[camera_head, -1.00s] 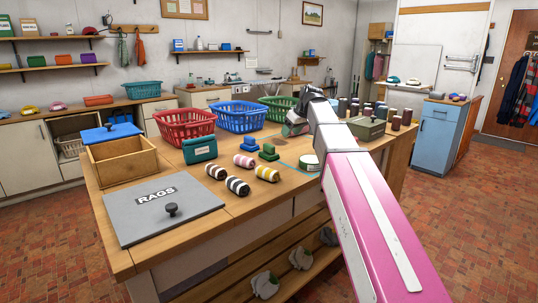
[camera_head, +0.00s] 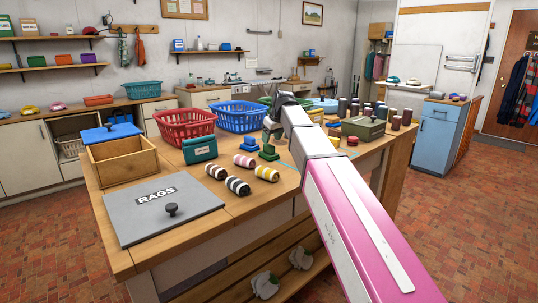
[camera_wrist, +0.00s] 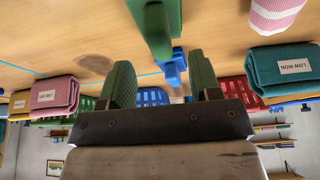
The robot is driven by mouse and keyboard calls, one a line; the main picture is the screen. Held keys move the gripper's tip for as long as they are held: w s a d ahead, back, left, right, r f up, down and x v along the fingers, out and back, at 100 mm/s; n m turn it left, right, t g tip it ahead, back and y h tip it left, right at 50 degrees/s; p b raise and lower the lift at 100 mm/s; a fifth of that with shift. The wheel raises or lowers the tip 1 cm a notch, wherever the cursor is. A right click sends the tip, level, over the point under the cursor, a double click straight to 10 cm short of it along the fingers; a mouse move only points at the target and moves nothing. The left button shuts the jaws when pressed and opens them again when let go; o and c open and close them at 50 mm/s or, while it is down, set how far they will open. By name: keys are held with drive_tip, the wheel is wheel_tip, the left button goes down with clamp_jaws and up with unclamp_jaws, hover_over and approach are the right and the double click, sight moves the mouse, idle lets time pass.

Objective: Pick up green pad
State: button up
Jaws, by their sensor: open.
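The green pad (camera_head: 269,153), a small block with a raised grip, stands on the wooden workbench beside a similar blue pad (camera_head: 249,144). My gripper (camera_head: 271,130) is just behind and above the green pad in the head view, with its fingers pointing down. In the wrist view, the green pad (camera_wrist: 155,25) is at the top middle and the blue pad (camera_wrist: 174,67) shows below it. The two green-faced fingers of my gripper (camera_wrist: 162,84) are spread apart there, with nothing held between them. The fingers appear apart from the green pad.
Striped rolls (camera_head: 240,174) lie in front of the pads. A teal pouch (camera_head: 199,149) is to the left. Red (camera_head: 185,123) and blue (camera_head: 240,116) baskets stand behind. A grey RAGS lid (camera_head: 160,210) and wooden box (camera_head: 123,160) occupy the left; dark spools (camera_head: 354,109) stand right.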

sight(270, 144)
drive_tip(key=shift+x, duration=2.6)
drive_tip(key=shift+s, duration=0.1)
drive_tip(key=c, duration=1)
